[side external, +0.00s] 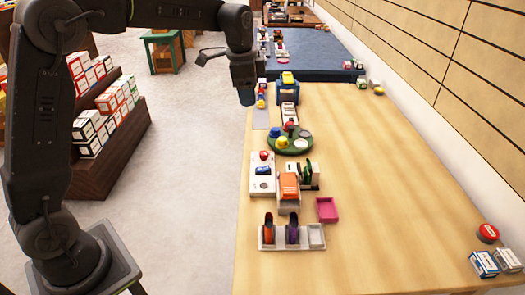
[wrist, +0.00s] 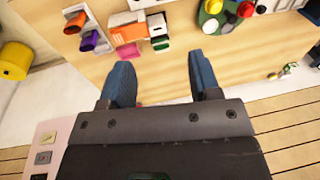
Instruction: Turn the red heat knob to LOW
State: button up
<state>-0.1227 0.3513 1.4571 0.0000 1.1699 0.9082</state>
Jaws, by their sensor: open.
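A small red knob (side external: 264,155) sits at the top of a white panel (side external: 256,186) on the wooden table, above a blue part (side external: 263,170) on the same panel. Its marks are too small to read, so I cannot tell its setting. In the wrist view a white panel (wrist: 145,4) is cut off by the top edge, and I cannot make out the knob there. My gripper (side external: 246,98) hangs by the table's far left edge, well apart from the knob. In the wrist view my gripper (wrist: 162,82) is open, with nothing between its fingers.
Beside the panel are an orange-topped block (side external: 289,186), a green turntable (side external: 291,149) with coloured pieces and a pink tray (side external: 327,209). A grey rack (side external: 267,241) stands in front. A red round button (side external: 487,233) and white boxes lie far right. The table's right half is mostly clear.

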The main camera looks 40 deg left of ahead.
aim_at(262, 153)
jog(key=w+a+f+m+g, duration=0.2)
jog(key=w+a+f+m, duration=0.25)
jog(key=w+f, duration=0.65)
jog(key=f, duration=1)
jog(key=s+f, duration=0.1)
jog(key=f, duration=0.4)
jog(key=shift+s+a+f, duration=0.1)
jog(key=shift+a+f, duration=0.05)
jog(key=shift+c, duration=0.3)
jog(key=c, duration=0.9)
jog(key=shift+o, duration=0.2)
